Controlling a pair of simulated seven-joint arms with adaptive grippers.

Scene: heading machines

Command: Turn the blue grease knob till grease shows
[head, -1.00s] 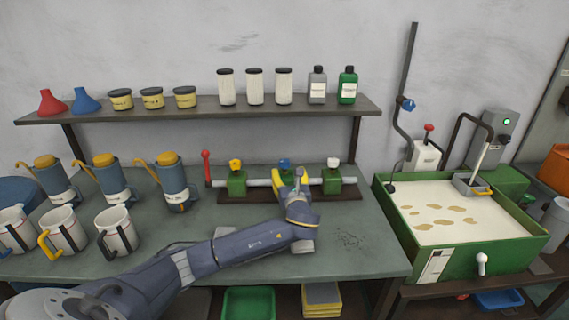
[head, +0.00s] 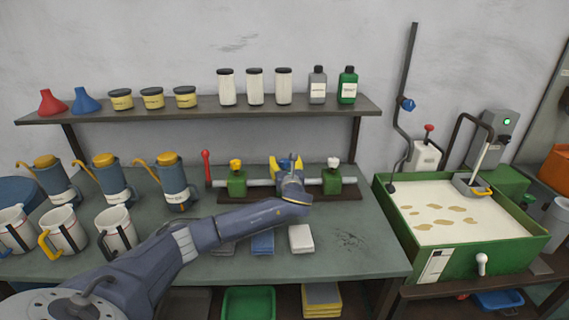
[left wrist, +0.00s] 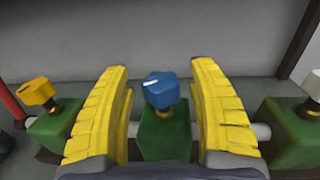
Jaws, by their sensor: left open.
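The blue grease knob (left wrist: 160,90) sits on top of a green block (left wrist: 164,135) on a pale pipe, with a white mark on its upper face. In the left wrist view it stands between the two yellow fingers of my left gripper (left wrist: 163,105). The fingers are open, one on each side, with gaps between them and the knob. In the head view my left gripper (head: 286,166) reaches over the middle block and largely hides the knob. I see no grease at the block. My right gripper is not in view.
A yellow knob (head: 235,164) on a green block is to the left and a white knob (head: 333,162) to the right. A red lever (head: 206,166) stands at the pipe's left end. Folded cloths (head: 301,238) lie in front on the bench.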

